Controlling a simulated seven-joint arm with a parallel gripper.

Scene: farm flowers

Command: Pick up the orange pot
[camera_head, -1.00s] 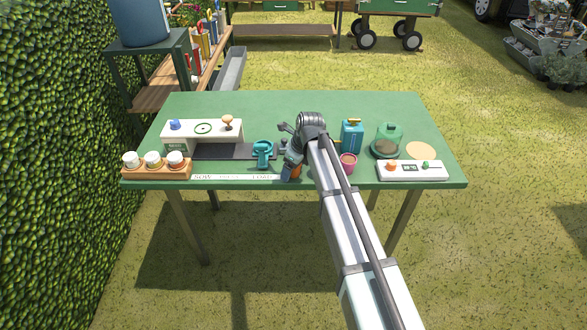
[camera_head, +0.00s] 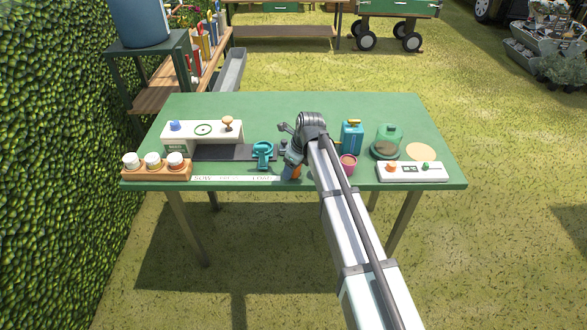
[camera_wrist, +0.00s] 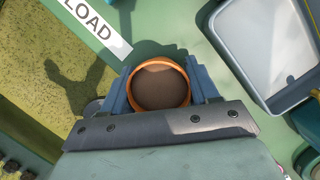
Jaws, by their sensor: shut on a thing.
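The orange pot (camera_wrist: 186,76) shows in the wrist view as a round orange rim around brown soil. My gripper (camera_wrist: 160,88) has one blue-grey finger on each side of the pot and is shut on it. In the head view the orange pot (camera_head: 296,172) is a small orange patch under my gripper (camera_head: 290,170), near the front edge of the green table (camera_head: 290,108). The arm and gripper hide much of it there. I cannot tell whether the pot touches the table.
A teal clamp-like device (camera_head: 263,154) stands just left of my gripper. A pink pot (camera_head: 348,164) and a blue can (camera_head: 352,137) stand to the right. A white control box (camera_head: 412,172) is farther right. The back of the table is clear.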

